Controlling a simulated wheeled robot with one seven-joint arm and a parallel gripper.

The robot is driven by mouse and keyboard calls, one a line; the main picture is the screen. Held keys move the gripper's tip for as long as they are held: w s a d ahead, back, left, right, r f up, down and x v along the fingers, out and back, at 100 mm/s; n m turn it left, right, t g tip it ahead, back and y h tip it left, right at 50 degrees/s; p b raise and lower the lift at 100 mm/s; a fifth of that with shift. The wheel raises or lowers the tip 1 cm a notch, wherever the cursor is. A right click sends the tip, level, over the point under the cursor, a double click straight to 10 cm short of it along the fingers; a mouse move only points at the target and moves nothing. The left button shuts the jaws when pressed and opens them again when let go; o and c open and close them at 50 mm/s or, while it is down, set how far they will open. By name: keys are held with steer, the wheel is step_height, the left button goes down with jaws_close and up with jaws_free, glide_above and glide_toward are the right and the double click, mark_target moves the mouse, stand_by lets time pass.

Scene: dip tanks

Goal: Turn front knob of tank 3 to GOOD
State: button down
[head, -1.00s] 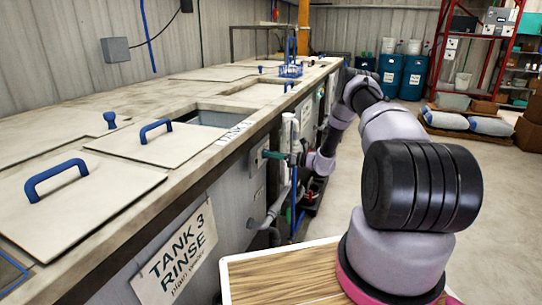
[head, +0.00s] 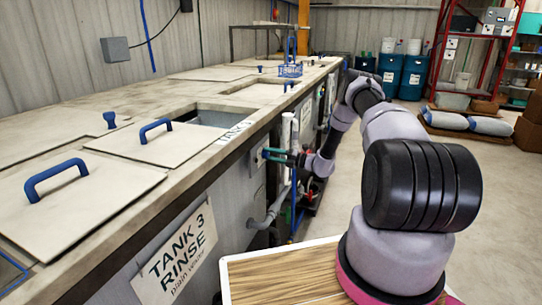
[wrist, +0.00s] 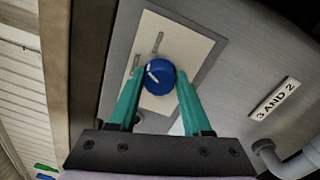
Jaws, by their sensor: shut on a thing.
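The front knob (wrist: 159,79) is blue and round with a white pointer mark, set on a pale panel (wrist: 192,42) on the tank front. In the wrist view the mark points to the upper left of the picture. My gripper (wrist: 162,76) has its green fingers on either side of the knob, shut on it. In the head view my gripper (head: 266,154) is at the tank front, and the knob is hidden there. Grey marks show on the panel, but no wording can be read. The TANK 3 RINSE sign (head: 174,252) hangs on the tank front, nearer the camera.
A "3 AND 2" label (wrist: 277,98) and a grey pipe (wrist: 292,160) are right of the panel in the wrist view. The long tank top (head: 60,135) has lids with blue handles. White upright piping (head: 286,135) stands just beyond my gripper. Floor at the right is open.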

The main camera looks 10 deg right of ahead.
steer(key=m, duration=0.6)
steer(key=shift+d+f, duration=0.1)
steer(key=shift+m, duration=0.4)
steer(key=shift+c, duration=1.7)
jaws_free()
steer(key=v, duration=1)
steer(key=shift+s+d, duration=0.25)
steer(key=shift+s, duration=0.05)
